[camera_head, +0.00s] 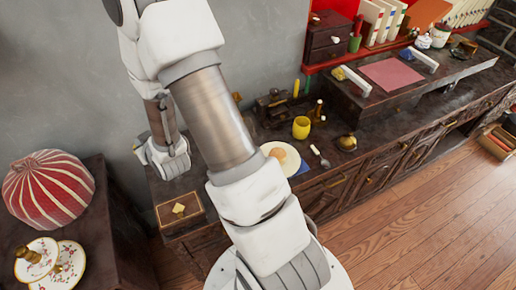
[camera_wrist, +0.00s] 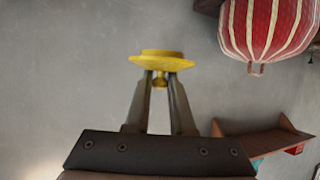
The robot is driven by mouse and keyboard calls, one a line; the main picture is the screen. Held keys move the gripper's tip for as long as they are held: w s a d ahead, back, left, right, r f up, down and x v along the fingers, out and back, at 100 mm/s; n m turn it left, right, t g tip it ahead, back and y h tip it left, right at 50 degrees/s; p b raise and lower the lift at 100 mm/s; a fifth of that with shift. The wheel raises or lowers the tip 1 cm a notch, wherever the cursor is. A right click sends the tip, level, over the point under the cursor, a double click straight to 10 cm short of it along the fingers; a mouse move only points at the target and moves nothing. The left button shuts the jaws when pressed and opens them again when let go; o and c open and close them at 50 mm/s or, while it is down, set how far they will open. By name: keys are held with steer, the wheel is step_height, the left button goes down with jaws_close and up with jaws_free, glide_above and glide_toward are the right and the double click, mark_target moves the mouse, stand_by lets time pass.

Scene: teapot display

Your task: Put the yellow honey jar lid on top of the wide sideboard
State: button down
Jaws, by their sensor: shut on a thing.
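My gripper (camera_wrist: 160,78) is shut on the small knob of the yellow honey jar lid (camera_wrist: 162,58), which shows clear of any surface against the grey wall in the wrist view. In the head view my wrist hangs above the left end of the wide sideboard (camera_head: 385,165), near the wall; the lid cannot be made out there. The sideboard is long, dark and wooden. A yellow open pot (camera_head: 301,127) stands on its top.
On the sideboard are a plate (camera_head: 281,156), a spoon (camera_head: 319,155), a brass pot (camera_head: 346,142) and a wooden box (camera_head: 180,209). A striped red dome (camera_head: 48,188) and flowered plates (camera_head: 62,270) stand on a separate dark cabinet at left.

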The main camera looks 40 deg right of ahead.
step_height(320, 180, down, 11)
steer(key=w+d+b, duration=0.1)
steer(key=d+b, duration=0.1)
steer(key=b, duration=0.8)
steer(key=w+d+m+h+b, duration=0.3)
steer(key=w+d+m+h, duration=0.15)
steer(key=d, duration=0.55)
steer(key=s+d+r+m+g+h+b, duration=0.15)
steer(key=d+m+g+h, duration=0.55)
steer(key=d, duration=1.3)
steer(key=s+d+f+m+g+b, duration=0.2)
steer(key=s+d+f+m+g, duration=0.1)
steer(key=s+d+m+g, duration=0.45)
steer(key=s+d+f+m+g+b, duration=0.2)
steer(key=s+d+m+g, duration=0.25)
steer(key=s+d, duration=0.45)
steer(key=w+a+f+b, duration=0.1)
steer(key=w+a+f, duration=0.1)
steer(key=w, duration=0.1)
steer(key=w+a+f+b, duration=0.1)
steer(key=w+a+f, duration=0.1)
steer(key=w, duration=0.1)
steer(key=w+a+f+b, duration=0.1)
steer(key=w+a+f, duration=0.2)
steer(key=shift+a, duration=0.1)
steer(key=shift+w+f+b, duration=0.1)
steer(key=shift+f+b, duration=0.65)
steer(key=shift+f, duration=1.2)
